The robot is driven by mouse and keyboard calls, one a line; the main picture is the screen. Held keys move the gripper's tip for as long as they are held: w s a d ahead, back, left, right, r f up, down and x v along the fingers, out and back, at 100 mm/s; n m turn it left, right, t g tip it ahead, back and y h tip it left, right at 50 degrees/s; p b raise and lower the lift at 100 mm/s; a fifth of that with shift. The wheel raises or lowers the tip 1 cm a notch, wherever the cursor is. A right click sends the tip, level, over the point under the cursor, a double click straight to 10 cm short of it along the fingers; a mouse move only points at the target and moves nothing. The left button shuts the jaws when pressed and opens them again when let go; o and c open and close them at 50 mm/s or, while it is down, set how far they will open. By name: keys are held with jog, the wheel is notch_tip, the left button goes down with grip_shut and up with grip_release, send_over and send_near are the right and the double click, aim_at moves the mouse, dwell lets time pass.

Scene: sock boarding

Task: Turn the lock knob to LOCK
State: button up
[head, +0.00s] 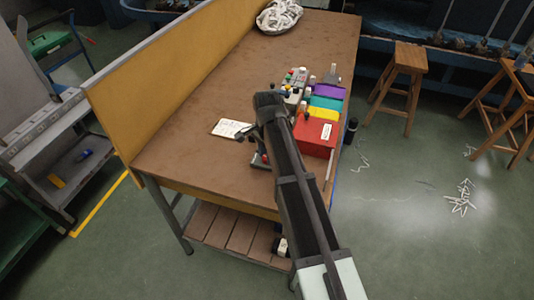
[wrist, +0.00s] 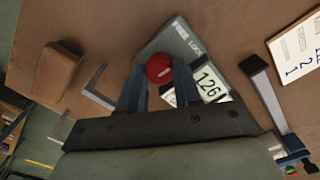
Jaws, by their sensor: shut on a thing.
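The lock knob (wrist: 159,68) is red and round with a short pale mark on its face. It sits on a grey-green plate (wrist: 178,40) lettered FREE and LOCK in the wrist view. My gripper (wrist: 160,82) is shut on the knob, with one finger on each side of it. The knob's mark lies at a slant; I cannot tell which word it points to. A white label reading 126 (wrist: 208,84) shows beside the right finger. In the head view my arm hides the knob and most of the plate.
A white card (head: 231,128) lies on the brown table (head: 190,105). Coloured boxes, including a red one (head: 314,136), stand right of my arm. In the wrist view a brown block (wrist: 58,74) and a grey bracket (wrist: 98,88) lie to the left. A yellow panel (head: 165,72) borders the table's left side.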

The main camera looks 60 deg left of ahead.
dwell(0.3)
jog(key=o, duration=0.9)
jog(key=shift+o, duration=0.7)
jog(key=shift+a, duration=0.1)
